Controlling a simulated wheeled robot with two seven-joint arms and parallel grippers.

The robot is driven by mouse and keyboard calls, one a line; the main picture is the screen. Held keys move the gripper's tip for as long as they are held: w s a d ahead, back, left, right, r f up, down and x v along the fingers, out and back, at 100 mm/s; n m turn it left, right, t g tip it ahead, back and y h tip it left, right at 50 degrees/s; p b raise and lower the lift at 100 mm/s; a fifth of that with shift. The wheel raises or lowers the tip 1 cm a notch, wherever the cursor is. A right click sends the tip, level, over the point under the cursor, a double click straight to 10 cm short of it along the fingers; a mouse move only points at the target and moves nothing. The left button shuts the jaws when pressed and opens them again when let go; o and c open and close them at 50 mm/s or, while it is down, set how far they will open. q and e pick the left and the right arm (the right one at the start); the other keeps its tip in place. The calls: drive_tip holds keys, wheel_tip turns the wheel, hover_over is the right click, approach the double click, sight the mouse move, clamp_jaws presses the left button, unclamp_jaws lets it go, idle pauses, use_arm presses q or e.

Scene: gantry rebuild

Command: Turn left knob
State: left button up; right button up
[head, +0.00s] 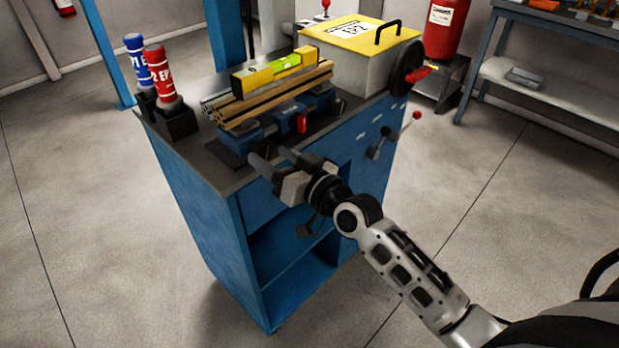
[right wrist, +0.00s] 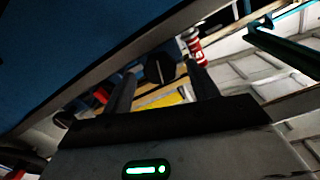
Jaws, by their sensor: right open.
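Two blue vises (head: 240,134) on the bench top hold a stack of wooden bars (head: 270,100). A red knob (head: 302,122) faces the front on the right-hand vise. No matching left knob shows clearly in the head view; my right gripper is close in front of that area. My right gripper (head: 266,153) is open at the front edge of the bench, its fingers pointing at the left vise. In the right wrist view a dark round knob-like part (right wrist: 158,68) lies between the spread fingers (right wrist: 160,85), beyond or near their tips; contact cannot be told. My left gripper is out of view.
The blue bench (head: 200,225) has open shelves below. Blue and red bottles (head: 160,75) stand at its left corner. A yellow level (head: 275,72) lies on the bars. A yellow-lidded box (head: 355,65), black handwheel (head: 408,68) and red-tipped lever (head: 416,115) are at right.

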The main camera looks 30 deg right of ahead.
drive_tip(key=b+v, duration=0.1)
drive_tip(key=v, duration=1.3)
drive_tip(key=shift+s, duration=0.1)
drive_tip(key=s+a+f+n+g+h, duration=0.1)
drive_tip(key=s+a+f+g, duration=0.2)
drive_tip(key=f, duration=0.6)
drive_tip(key=s+a+f+n+g+h, duration=0.1)
drive_tip(key=s+a+f+g+h, duration=0.1)
drive_tip(key=s+f, duration=0.4)
wheel_tip(320, 180, down, 4)
drive_tip(key=shift+a+r+g, duration=0.1)
drive_tip(key=shift+a+g, duration=0.6)
drive_tip(key=shift+a, duration=0.4)
